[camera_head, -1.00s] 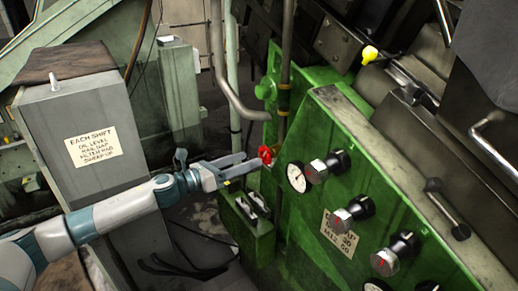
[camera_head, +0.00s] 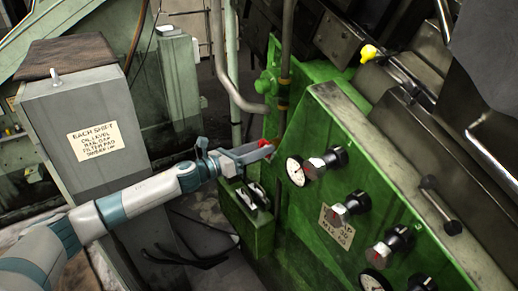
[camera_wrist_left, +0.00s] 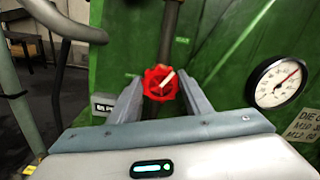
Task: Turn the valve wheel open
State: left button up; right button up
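The red valve wheel (camera_wrist_left: 160,83) is small and sits on a dark vertical pipe in front of the green machine. My left gripper (camera_wrist_left: 160,80) is open, with one finger at the left and one at the right of the wheel. The wheel shows at the fingertips; I cannot tell whether either finger touches it. In the head view the left gripper (camera_head: 268,149) covers much of the wheel (camera_head: 265,142), leaving only red bits visible. My right gripper is not in view.
The green machine panel (camera_head: 320,215) carries a round gauge (camera_head: 295,170) and several black-and-silver knobs right of the wheel. A green box (camera_head: 245,215) is below the gripper. A grey cabinet (camera_head: 85,110) stands at the left. Grey pipes (camera_wrist_left: 66,25) rise nearby.

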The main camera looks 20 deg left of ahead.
pick_arm(q)
jog(key=shift+n, duration=0.3)
jog(key=shift+f+n+p, duration=0.25)
jog(key=shift+n+p, duration=0.8)
jog(key=shift+n, duration=3.85)
jog(key=shift+f+n+p, duration=0.2)
jog(key=shift+n+p, duration=0.85)
jog(key=shift+n, duration=3.85)
jog(key=shift+f+n+p, duration=0.25)
jog(key=shift+n+p, duration=0.8)
jog(key=shift+n, duration=3.85)
jog(key=o, duration=1.1)
jog(key=shift+c, duration=0.2)
